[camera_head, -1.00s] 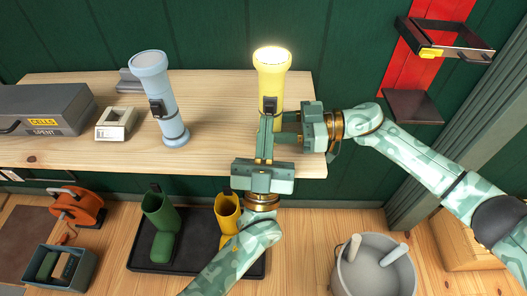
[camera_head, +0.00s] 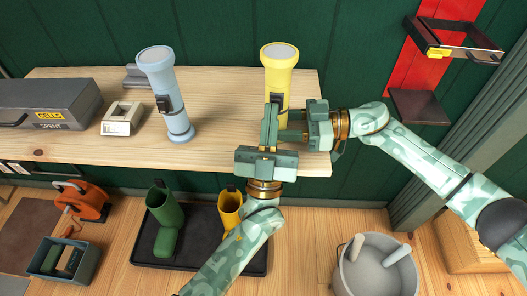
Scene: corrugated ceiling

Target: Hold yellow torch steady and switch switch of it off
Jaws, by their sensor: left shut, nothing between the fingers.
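The yellow torch (camera_head: 279,72) stands upright on the wooden shelf, and its lens is pale and unlit. My left gripper (camera_head: 270,108) comes up from below, shut and empty, with its fingertips in front of the torch body where the dark switch was seen. The left gripper partly covers that grip and the torch's base.
A light blue torch (camera_head: 163,85) stands left on the shelf (camera_head: 225,95), by a small cream holder (camera_head: 122,118) and a grey box (camera_head: 45,108). Below are boots on a black tray (camera_head: 200,262) and a grey bucket (camera_head: 375,270). A wall bracket (camera_head: 455,45) hangs upper right.

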